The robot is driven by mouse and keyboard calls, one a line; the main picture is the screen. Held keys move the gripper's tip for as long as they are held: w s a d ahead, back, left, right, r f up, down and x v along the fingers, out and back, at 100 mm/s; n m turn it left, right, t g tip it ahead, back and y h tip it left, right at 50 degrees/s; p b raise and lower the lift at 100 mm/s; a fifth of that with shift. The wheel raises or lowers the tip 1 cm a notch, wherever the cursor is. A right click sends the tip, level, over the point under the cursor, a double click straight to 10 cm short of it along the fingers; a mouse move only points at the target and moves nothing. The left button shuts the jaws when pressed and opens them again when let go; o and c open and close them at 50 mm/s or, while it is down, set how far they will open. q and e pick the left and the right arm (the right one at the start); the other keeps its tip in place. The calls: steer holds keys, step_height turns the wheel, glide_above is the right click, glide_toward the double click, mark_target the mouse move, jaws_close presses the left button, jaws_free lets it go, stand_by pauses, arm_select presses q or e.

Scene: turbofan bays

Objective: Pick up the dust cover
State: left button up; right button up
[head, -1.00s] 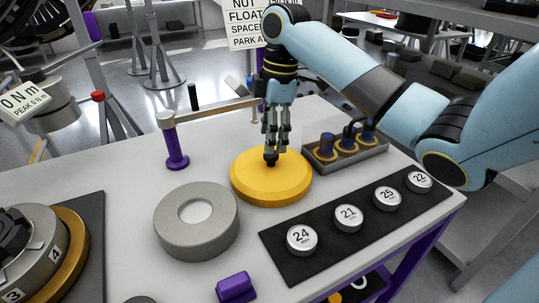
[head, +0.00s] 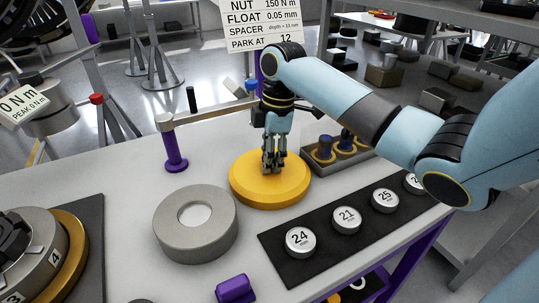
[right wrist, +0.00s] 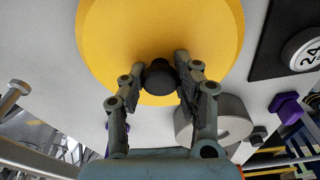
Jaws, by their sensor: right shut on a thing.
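The dust cover (head: 258,192) is a round yellow disc with a dark knob in its middle. It lies flat on the light table, as far as the head view shows. My right gripper (head: 273,166) comes down from above onto its middle, with the fingers hiding most of the knob. In the right wrist view the gripper (right wrist: 159,78) has a finger on each side of the black knob (right wrist: 159,75), shut on it, and the yellow cover (right wrist: 150,30) spreads beyond. My left gripper is not in view.
A grey ring (head: 180,236) sits close to the cover's front left. A black mat (head: 325,243) with several numbered round weights lies at the right. A grey tray (head: 345,160) with blue-topped parts stands behind right. A purple post (head: 173,150) stands behind left.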

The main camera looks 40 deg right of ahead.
jaws_close()
steer(key=shift+r, duration=0.15)
